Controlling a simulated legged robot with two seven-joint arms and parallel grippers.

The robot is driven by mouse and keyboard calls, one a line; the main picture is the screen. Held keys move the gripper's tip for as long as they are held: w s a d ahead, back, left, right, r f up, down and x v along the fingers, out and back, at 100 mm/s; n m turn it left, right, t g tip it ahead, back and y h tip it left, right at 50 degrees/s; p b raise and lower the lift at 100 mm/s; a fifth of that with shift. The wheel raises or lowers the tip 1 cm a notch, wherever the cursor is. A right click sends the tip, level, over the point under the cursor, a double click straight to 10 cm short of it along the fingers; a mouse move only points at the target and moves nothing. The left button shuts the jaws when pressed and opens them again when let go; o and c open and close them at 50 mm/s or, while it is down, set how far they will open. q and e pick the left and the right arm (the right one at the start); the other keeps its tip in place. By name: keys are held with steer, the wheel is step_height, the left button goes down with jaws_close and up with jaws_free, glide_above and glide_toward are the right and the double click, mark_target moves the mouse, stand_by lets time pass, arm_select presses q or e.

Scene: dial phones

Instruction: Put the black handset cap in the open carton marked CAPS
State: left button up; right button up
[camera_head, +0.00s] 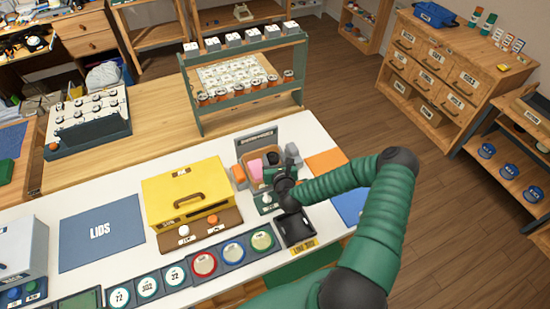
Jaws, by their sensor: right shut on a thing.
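I cannot read a CAPS mark on the carton. A black open tray (297,243) with a yellow label is just in front of the gripper. My left gripper is not in view.
A yellow box (187,182) with a handle stands left of the carton. A blue LIDS mat (101,232) lies flat and empty. Round dials (205,263) line the front edge. A green rack (249,60) stands behind. White tabletop (160,250) is bare between mat and box.

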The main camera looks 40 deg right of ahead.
steer(key=shift+f, duration=0.25)
steer(key=o, duration=0.9)
steer(key=shift+d, duration=0.2)
steer(key=o, duration=0.4)
steer(key=shift+s+d+f, duration=0.1)
steer(key=shift+d+f, duration=0.15)
steer(key=shift+d, duration=0.2)
steer(key=shift+o, duration=0.2)
steer(key=shift+a+r, duration=0.15)
steer(key=shift+a, duration=0.3)
steer(key=shift+d, duration=0.25)
